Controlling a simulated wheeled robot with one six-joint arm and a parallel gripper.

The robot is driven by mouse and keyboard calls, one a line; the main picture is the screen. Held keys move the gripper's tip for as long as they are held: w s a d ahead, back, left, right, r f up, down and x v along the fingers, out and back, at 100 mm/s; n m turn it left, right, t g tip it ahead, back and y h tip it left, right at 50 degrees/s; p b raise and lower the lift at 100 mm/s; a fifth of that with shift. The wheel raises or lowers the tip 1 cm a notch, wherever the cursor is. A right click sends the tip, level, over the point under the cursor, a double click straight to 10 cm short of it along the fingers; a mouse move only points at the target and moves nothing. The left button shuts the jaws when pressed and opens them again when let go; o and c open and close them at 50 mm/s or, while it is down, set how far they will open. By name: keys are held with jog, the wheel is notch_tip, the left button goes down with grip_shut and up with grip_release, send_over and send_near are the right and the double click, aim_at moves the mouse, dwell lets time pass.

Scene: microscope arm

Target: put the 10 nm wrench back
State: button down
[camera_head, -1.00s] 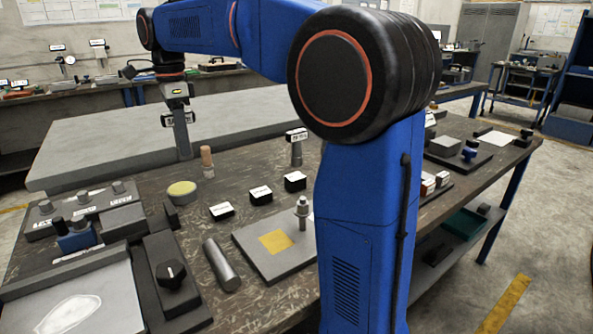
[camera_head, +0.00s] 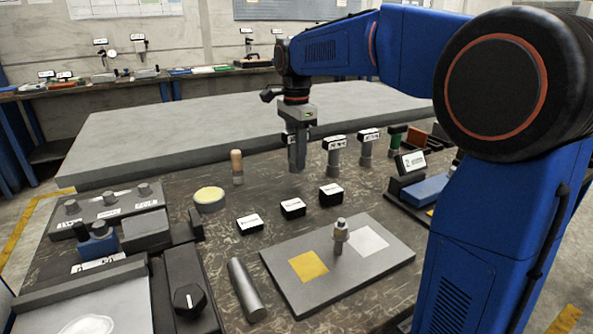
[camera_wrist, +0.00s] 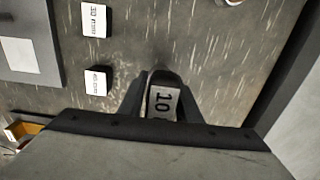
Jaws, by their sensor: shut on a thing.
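My gripper (camera_head: 299,128) is shut on the grey 10 nm wrench (camera_head: 297,155), which hangs upright below the jaws near the back of the dark workbench. The gap under the wrench cannot be judged. Two similar grey upright tools with white labels, a nearer one (camera_head: 335,158) and a farther one (camera_head: 367,153), stand to its right. Three small black blocks with white label tops stand in front, left (camera_head: 250,224), middle (camera_head: 293,208) and right (camera_head: 331,195).
A wooden-handled tool (camera_head: 237,167) and a round yellow-topped pot (camera_head: 209,200) stand left of the wrench. A grey plate (camera_head: 375,262) with yellow and white squares bears an upright metal piece (camera_head: 341,236). A metal cylinder (camera_head: 246,290) lies nearby. A large grey slab (camera_head: 190,130) lies behind.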

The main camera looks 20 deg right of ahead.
aim_at(287, 137)
jog(key=shift+a+f, duration=0.1)
jog(key=shift+f, duration=2)
jog(key=shift+f, duration=0.1)
jog(key=c, duration=1.3)
grip_release()
notch_tip(287, 137, up, 12)
jog(key=shift+f, duration=0.1)
jog(key=shift+r, duration=0.2)
jog(key=shift+s, duration=0.1)
